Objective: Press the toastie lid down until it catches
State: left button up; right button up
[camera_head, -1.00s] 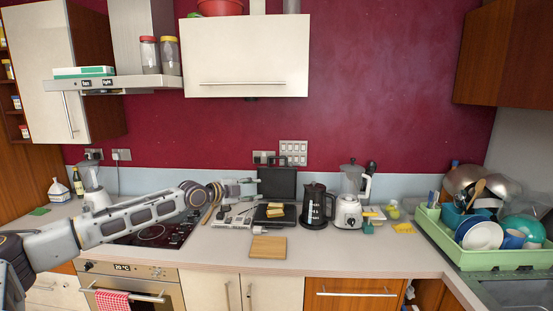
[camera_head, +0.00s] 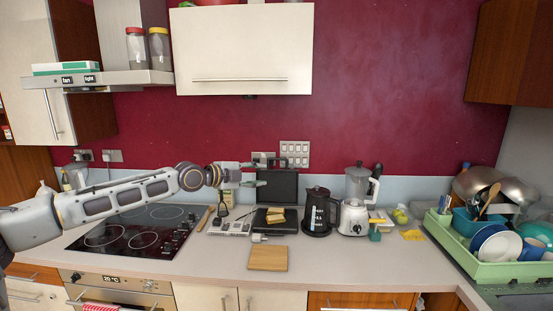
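The toastie maker stands open on the counter by the back wall. Its dark lid (camera_head: 280,188) is raised nearly upright, and its black base (camera_head: 262,223) lies flat below. Golden bread (camera_head: 276,215) sits on the base. My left gripper (camera_head: 264,174) reaches in from the left, at the height of the lid. Its two fingers are spread one above the other, with nothing seen between them. The fingertips overlap the lid's left side in the picture; I cannot tell whether they touch it. My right gripper is not in view.
A black kettle (camera_head: 318,211) and a blender (camera_head: 355,210) stand close to the right of the toastie maker. A wooden board (camera_head: 268,258) lies in front. The hob (camera_head: 135,236) is at left, and a green dish rack (camera_head: 468,261) with dishes is at right.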

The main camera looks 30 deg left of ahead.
aim_at(281, 188)
jog(key=i+j, duration=1.3)
